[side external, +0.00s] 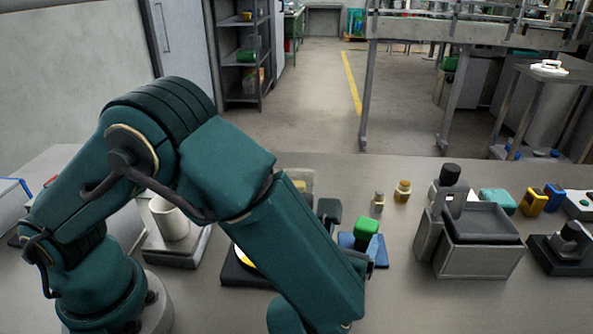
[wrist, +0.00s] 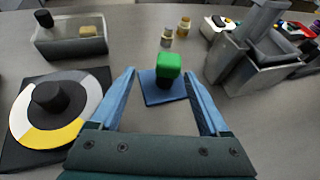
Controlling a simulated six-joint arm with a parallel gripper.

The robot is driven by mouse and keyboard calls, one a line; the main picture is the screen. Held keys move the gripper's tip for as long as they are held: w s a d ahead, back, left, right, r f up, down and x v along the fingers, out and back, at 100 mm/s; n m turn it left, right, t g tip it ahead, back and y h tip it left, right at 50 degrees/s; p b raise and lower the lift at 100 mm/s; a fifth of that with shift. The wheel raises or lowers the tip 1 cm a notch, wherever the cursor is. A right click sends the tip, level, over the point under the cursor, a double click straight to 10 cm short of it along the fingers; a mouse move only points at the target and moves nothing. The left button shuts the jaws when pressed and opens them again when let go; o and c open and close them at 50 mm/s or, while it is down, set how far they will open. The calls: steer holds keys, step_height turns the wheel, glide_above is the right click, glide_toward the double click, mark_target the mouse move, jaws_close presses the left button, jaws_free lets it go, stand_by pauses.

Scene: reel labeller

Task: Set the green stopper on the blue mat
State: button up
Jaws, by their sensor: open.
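The green stopper (wrist: 168,66) has a green block-like top on a dark lower part. In the wrist view it stands upright on the blue mat (wrist: 156,96), towards the mat's far edge. In the side view the green stopper (side external: 367,226) is also over the blue mat (side external: 381,256). My gripper (wrist: 162,78) is open, its two blue fingers spread to either side of the mat's near part, with nothing held between them. In the side view my arm hides part of the mat and most of my gripper.
A reel (wrist: 84,88) with white, grey and yellow sectors lies left on a dark base. Behind it is a grey bin (wrist: 70,42). Small bottles (wrist: 183,26) stand beyond the mat. A grey metal machine (wrist: 232,62) stands right. Bare table surrounds the mat.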

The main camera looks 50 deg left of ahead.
steer(key=s+a+r+n+g, duration=0.1)
steer(key=a+n, duration=0.1)
steer(key=a, duration=0.1)
steer(key=s+a+r+n+g+y, duration=0.1)
steer(key=a+n+g, duration=0.1)
steer(key=a+n, duration=0.1)
steer(key=s+a+r+n+g, duration=0.1)
steer(key=a+r+n, duration=0.1)
steer(key=a+n, duration=0.1)
steer(key=shift+s+y, duration=0.3)
steer(key=shift+y, duration=0.1)
steer(key=s+a+n+g, duration=0.1)
steer(key=n, duration=0.1)
steer(key=s+a+r+n+g, duration=0.1)
steer(key=n, duration=0.1)
steer(key=s+a+n+g+h, duration=0.1)
steer(key=s+n, duration=0.1)
steer(key=shift+s+a+r, duration=0.1)
steer(key=shift+a+r, duration=0.1)
steer(key=s+d+r+n+h, duration=0.2)
steer(key=s+r+n+h, duration=0.2)
steer(key=s+n, duration=0.5)
steer(key=n+h, duration=0.2)
steer(key=n, duration=0.5)
steer(key=shift+r+t, duration=0.2)
steer(key=shift+t, duration=0.1)
